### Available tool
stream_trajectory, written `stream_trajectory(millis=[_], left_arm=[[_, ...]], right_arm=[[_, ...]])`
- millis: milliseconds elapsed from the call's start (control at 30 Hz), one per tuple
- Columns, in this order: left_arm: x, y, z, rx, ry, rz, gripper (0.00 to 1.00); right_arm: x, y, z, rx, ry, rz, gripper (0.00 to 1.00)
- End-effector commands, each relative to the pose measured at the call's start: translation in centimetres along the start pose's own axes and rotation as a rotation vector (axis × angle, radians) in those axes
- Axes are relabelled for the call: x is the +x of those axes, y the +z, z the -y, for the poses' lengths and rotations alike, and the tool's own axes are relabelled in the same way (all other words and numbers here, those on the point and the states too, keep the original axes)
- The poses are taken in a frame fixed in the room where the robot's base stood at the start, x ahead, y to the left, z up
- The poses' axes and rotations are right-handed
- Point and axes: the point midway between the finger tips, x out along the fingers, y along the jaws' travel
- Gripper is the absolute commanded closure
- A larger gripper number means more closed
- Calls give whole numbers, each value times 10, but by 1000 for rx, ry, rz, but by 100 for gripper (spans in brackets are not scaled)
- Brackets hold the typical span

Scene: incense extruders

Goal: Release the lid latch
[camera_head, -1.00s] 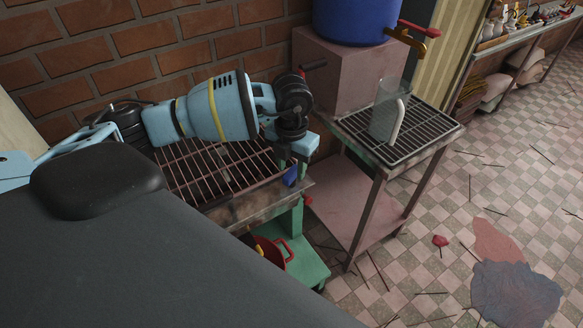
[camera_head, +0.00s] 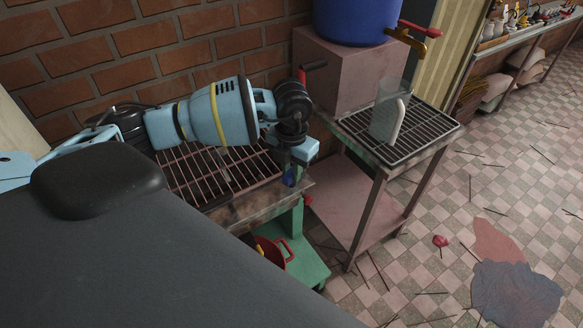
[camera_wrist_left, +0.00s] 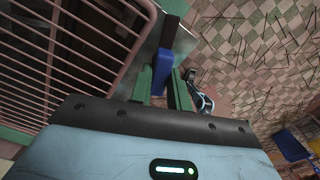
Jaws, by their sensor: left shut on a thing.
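The lid is a pinkish wire grille (camera_head: 215,170) lying flat on the metal-edged bench by the brick wall; it also fills the left of the left wrist view (camera_wrist_left: 75,40). A small blue latch (camera_head: 289,177) sits at its right front corner. My left gripper (camera_head: 291,168) points down over that corner and is shut on the blue latch. In the left wrist view the blue piece (camera_wrist_left: 161,75) lies between two green fingers, with a dark bar beyond it. My wrist hides part of the corner. My right gripper is not in view.
A pink block (camera_head: 335,80) carries a blue tank (camera_head: 352,20) with a brass tap. A second rack table (camera_head: 435,125) holds a clear container (camera_head: 388,110). A red pot (camera_head: 272,252) stands below on a green shelf. Sticks litter the checkered floor.

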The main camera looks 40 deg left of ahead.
Motion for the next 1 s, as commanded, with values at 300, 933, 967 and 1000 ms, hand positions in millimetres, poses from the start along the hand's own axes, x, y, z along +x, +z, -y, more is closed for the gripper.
stream_trajectory(millis=[300, 933, 967, 1000], left_arm=[[-2, 1, 0, 286, 0, 2, 100], [-2, 1, 0, 401, 1, 3, 70], [-2, 1, 0, 401, 1, 3, 66], [-1, 1, 0, 401, 1, 3, 61]], right_arm=[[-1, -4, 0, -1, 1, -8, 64], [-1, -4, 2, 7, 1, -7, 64], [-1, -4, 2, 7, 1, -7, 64], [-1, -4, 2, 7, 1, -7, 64]])
